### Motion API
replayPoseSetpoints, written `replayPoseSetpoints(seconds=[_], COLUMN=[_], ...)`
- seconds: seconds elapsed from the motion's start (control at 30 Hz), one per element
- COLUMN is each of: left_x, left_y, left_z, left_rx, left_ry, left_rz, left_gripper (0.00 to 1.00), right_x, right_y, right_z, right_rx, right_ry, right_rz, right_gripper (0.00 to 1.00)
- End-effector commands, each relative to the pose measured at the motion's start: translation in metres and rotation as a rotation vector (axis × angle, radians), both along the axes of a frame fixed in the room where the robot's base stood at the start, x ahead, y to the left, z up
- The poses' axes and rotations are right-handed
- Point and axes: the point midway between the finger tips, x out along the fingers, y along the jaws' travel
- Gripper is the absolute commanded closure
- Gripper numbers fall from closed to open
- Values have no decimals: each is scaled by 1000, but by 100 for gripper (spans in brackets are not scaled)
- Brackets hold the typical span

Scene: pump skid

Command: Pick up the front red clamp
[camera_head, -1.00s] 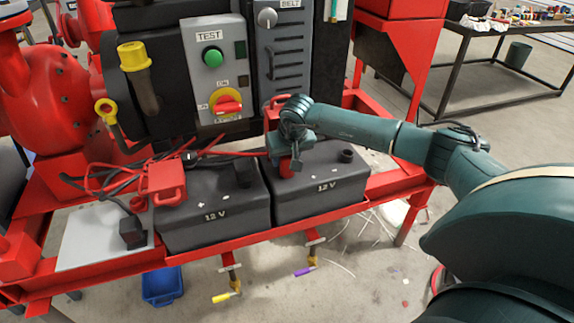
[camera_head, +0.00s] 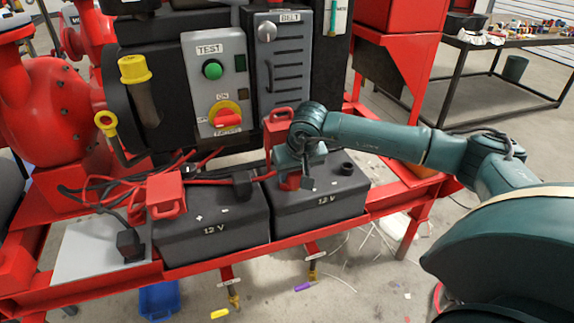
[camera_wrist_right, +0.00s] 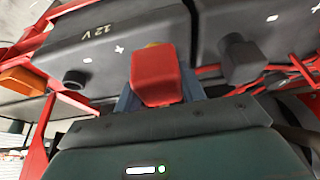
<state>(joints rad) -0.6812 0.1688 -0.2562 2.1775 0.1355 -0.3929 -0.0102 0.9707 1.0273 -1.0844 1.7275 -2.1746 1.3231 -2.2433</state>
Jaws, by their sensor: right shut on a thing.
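A red clamp (camera_head: 278,124) is at the right battery (camera_head: 320,203), near its left end. My right gripper (camera_head: 297,165) is shut on this clamp, and its wrist hides part of it. In the right wrist view the same red clamp (camera_wrist_right: 157,76) sits between the blue-grey fingers, with a small yellow spot at its far edge. I cannot tell whether it touches the battery post. A second red clamp (camera_head: 166,194) is on the left battery (camera_head: 212,226), apart from my gripper. My left gripper is not in view.
Red and black cables (camera_head: 105,190) lie behind the left battery. The control panel (camera_head: 214,85) stands close behind the batteries. The red skid rail (camera_head: 350,220) runs along their front. A blue bin (camera_head: 159,300) is on the floor below.

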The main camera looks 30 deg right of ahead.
Motion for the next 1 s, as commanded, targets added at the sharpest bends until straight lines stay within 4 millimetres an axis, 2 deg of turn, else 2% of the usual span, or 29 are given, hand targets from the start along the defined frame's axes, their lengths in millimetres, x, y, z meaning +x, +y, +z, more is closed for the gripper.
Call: replayPoseSetpoints(seconds=[0.03, 0.2, 0.43, 0.63, 1.0], left_x=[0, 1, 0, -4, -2], left_y=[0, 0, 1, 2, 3], left_z=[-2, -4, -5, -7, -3], left_rx=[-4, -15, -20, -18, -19], left_ry=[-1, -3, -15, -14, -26], left_rz=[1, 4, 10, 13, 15], left_gripper=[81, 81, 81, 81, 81], right_x=[-15, -58, -100, -117, -120], right_y=[2, 13, 24, 28, 29], right_z=[-2, -2, -2, -1, 0], right_rx=[-3, -2, -1, 0, 0], right_ry=[2, 0, 0, 0, -1], right_rz=[3, 2, 1, 0, 0], right_gripper=[91, 91, 91, 91, 91])
